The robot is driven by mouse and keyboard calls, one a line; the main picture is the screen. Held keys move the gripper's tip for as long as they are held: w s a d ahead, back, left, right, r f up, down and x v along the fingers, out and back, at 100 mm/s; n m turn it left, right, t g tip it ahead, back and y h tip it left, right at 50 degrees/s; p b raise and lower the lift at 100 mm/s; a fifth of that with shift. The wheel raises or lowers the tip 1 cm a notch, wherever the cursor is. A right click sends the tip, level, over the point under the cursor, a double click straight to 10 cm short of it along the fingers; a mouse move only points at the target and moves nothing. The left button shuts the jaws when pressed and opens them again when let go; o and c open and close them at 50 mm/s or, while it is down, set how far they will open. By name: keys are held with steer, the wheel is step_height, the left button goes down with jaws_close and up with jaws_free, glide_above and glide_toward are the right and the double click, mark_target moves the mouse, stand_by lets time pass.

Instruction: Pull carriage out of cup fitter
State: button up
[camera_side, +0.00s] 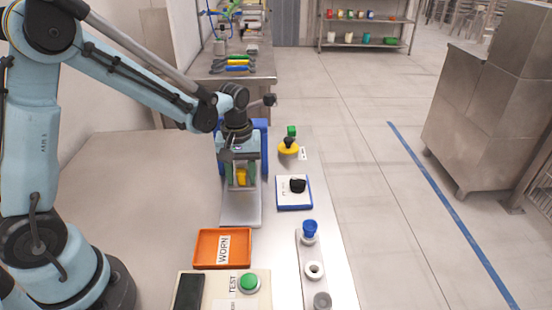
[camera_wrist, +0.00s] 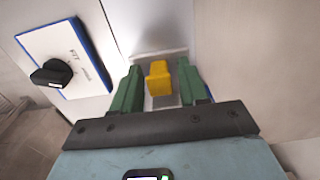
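The cup fitter (camera_side: 264,145) shows as blue uprights behind my gripper. A pale metal plate (camera_side: 240,214), apparently the carriage, extends from it toward the front. A yellow block (camera_side: 241,178), apparently the carriage's handle, stands on this plate; it also shows in the wrist view (camera_wrist: 159,80). My gripper (camera_side: 240,172) points down over the plate, with its green fingers on either side of the yellow block. In the wrist view my gripper (camera_wrist: 159,70) is open, with a narrow gap visible on each side of the block. My wrist hides much of the fitter.
A white FIT panel (camera_side: 284,204) with a black knob (camera_side: 298,185) lies right of the plate. In front are an orange WORN tray (camera_side: 202,248) and a green TEST button (camera_side: 249,282). A strip (camera_side: 312,250) holds a blue cup (camera_side: 309,228). A yellow-and-green part (camera_side: 288,147) stands behind the panel.

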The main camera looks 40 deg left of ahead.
jaws_close()
steer(key=s+d, duration=0.7)
steer(key=shift+s+d, duration=0.25)
steer(key=shift+o, duration=0.7)
jaws_free()
steer(key=shift+r, duration=0.15)
step_height(320, 180, up, 12)
